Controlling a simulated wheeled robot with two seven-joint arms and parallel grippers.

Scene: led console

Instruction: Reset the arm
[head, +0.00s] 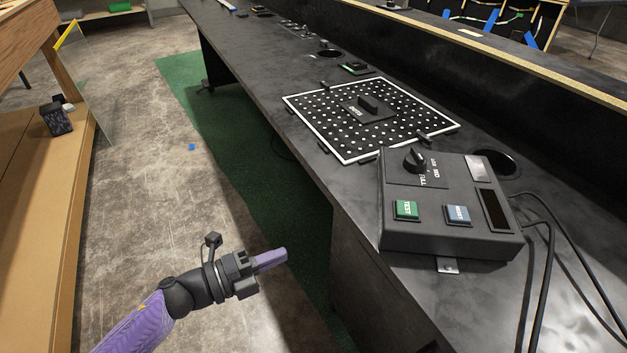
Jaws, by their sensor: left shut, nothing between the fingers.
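My left gripper (270,260) comes in from the lower left on a purple and black arm. Its purple fingers are shut with nothing between them. It is over the floor, left of the desk's front edge and apart from everything. My right gripper is not in view. The dark console box (452,208) sits on the desk at the right. It has a black knob (415,159), a green button (406,210) and a blue-grey button (457,214). A perforated panel with a white border (322,119) and a black handle-like part (368,104) lies behind the box.
The long dark desk (285,65) runs from the back left to the front right. Black cables (547,270) hang at the box's right. A wooden shelf (30,215) stands at the left. The concrete floor (150,190) between is mostly clear, with a small blue cube (192,147).

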